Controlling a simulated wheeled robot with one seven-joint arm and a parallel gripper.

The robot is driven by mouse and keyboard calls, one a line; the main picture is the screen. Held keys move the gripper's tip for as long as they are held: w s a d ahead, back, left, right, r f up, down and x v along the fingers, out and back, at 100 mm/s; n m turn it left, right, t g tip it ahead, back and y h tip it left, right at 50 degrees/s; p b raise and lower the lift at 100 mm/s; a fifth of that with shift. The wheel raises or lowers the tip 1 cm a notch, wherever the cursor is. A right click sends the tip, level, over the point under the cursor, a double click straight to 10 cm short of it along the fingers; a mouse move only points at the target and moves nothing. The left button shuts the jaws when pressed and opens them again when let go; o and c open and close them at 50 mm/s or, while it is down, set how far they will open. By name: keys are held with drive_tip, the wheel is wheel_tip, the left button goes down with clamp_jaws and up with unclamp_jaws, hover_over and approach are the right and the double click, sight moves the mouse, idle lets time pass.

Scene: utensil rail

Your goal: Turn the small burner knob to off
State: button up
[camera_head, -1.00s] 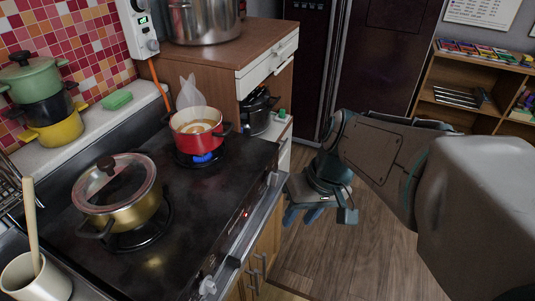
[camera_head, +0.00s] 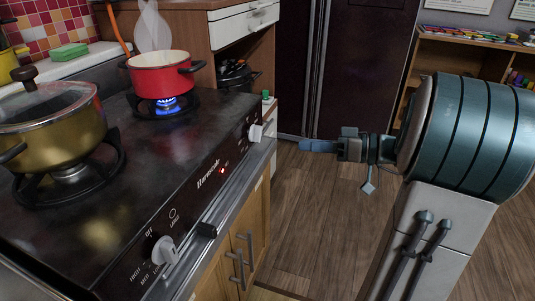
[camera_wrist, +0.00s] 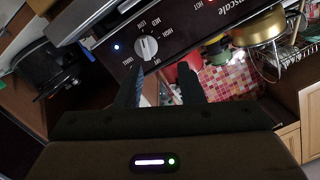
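The small burner knob (camera_head: 256,132) is white and sits at the far end of the stove's front panel. In the wrist view this knob (camera_wrist: 147,47) shows from the front, ringed by printed labels including OFF, HIGH, MED and LOW. I cannot tell its exact setting. A blue flame (camera_head: 168,103) burns under the red pot (camera_head: 160,76). My gripper (camera_head: 302,146) is level, its fingers pointing left at the panel, with a gap before the knob. In the wrist view my gripper (camera_wrist: 158,84) is open and empty, its fingertips just below the knob.
The other white knob (camera_head: 164,250), for the large burner, is at the panel's near end. A gold pot (camera_head: 50,135) stands on the near burner. A red light (camera_head: 222,170) shows mid-panel. The floor (camera_head: 320,220) right of the stove is clear.

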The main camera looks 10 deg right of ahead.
sight(256, 134)
drive_tip(key=w+a+f+t+b, duration=0.1)
drive_tip(key=w+a+b, duration=0.2)
drive_tip(key=w+a, duration=0.5)
drive_tip(key=shift+w+a+n+t+b, duration=0.25)
drive_tip(key=shift+n+t+b, duration=0.05)
idle(0.3)
